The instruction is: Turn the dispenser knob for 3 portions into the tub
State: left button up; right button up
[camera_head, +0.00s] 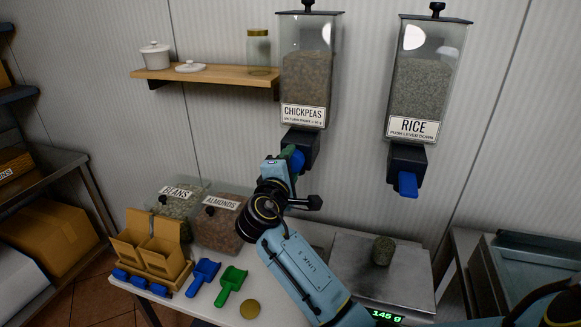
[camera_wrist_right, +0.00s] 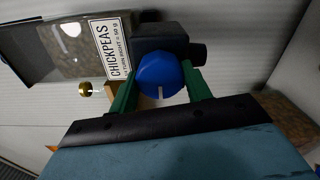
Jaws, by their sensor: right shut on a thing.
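The chickpeas dispenser (camera_head: 306,75) hangs on the wall, partly filled, with its label facing out. Its blue knob (camera_head: 293,158) is on the black outlet under the hopper. My right gripper (camera_head: 287,163) is at that knob; in the right wrist view its green fingers (camera_wrist_right: 160,92) are shut on the two sides of the blue knob (camera_wrist_right: 160,72). A pale slot shows on the knob's face. A small grey-green cylinder (camera_head: 383,250), possibly the tub, stands on the scale (camera_head: 352,262), which reads 145 g. My left gripper is not in view.
A rice dispenser (camera_head: 425,75) with a blue lever (camera_head: 407,184) hangs to the right. Bins of beans (camera_head: 176,205) and almonds (camera_head: 219,222), a cardboard holder (camera_head: 150,248), blue (camera_head: 203,274) and green (camera_head: 231,284) scoops and a gold disc (camera_head: 250,309) occupy the counter's left.

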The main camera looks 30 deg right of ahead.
dwell(0.3)
jog(key=o, duration=1)
jog(key=shift+c, duration=0.2)
jog(key=b+v, duration=0.1)
jog(key=v, duration=1.2)
jog(key=shift+s+b, duration=0.15)
jog(key=shift+b, duration=0.25)
jog(key=shift+f, duration=0.1)
